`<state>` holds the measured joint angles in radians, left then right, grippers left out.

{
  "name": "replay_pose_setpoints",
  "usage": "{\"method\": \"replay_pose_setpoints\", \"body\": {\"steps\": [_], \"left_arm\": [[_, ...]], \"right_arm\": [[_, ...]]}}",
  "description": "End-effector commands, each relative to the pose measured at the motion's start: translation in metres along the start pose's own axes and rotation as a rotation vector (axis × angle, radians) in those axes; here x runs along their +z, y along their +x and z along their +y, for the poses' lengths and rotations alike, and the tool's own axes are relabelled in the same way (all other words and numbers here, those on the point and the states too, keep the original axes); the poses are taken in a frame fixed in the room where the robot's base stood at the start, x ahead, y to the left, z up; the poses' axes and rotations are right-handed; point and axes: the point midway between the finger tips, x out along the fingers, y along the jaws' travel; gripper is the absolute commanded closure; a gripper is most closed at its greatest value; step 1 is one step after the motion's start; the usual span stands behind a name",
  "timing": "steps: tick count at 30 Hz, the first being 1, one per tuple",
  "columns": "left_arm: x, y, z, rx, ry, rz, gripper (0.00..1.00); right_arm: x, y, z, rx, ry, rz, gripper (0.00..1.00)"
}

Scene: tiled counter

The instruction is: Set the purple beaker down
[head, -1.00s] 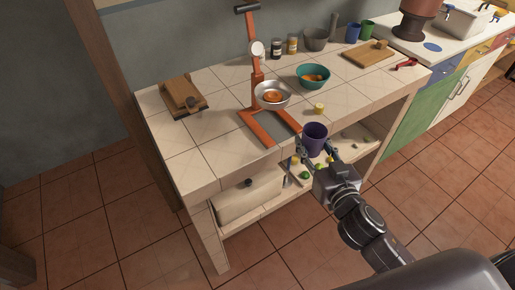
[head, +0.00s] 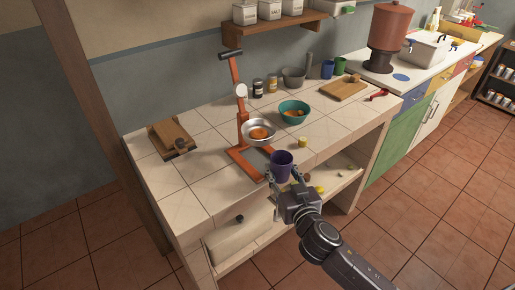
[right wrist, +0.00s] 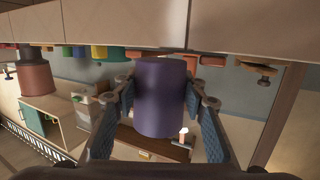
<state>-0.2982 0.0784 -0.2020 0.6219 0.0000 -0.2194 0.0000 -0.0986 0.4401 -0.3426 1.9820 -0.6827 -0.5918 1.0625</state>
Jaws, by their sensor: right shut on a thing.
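The purple beaker (head: 281,165) is upright in my right gripper (head: 283,174), at the front edge of the tiled counter (head: 190,196). The right wrist view shows the beaker (right wrist: 160,97) between the two fingers, which are shut on its sides. In the head view it overlaps the counter's front edge, beside the orange stand's base (head: 250,163). I cannot tell whether its bottom touches anything. My left gripper is not in view.
The orange stand carries a metal bowl (head: 259,130) just behind the beaker. A small yellow piece (head: 303,142) and a teal bowl (head: 294,112) are further back. Bare tiles lie left of the stand and at the right front. A lower shelf (head: 335,185) is below.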

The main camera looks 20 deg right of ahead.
Motion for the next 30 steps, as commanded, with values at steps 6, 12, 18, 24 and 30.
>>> {"method": "replay_pose_setpoints", "body": {"steps": [6,12,18,24,30], "left_arm": [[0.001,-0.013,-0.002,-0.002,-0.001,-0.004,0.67],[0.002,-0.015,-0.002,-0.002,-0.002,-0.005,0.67],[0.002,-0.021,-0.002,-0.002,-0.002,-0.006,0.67],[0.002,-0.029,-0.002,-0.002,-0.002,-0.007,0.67],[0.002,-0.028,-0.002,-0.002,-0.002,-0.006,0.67]], "right_arm": [[-0.01,0.045,-0.019,0.001,0.0,0.001,0.98],[-0.01,0.061,-0.026,0.0,0.001,0.0,0.98],[-0.015,0.085,-0.036,0.0,0.0,0.002,0.98],[-0.015,0.1,-0.042,0.001,0.0,-0.001,0.98],[-0.013,0.101,-0.043,-0.001,0.001,0.0,0.98]]}}
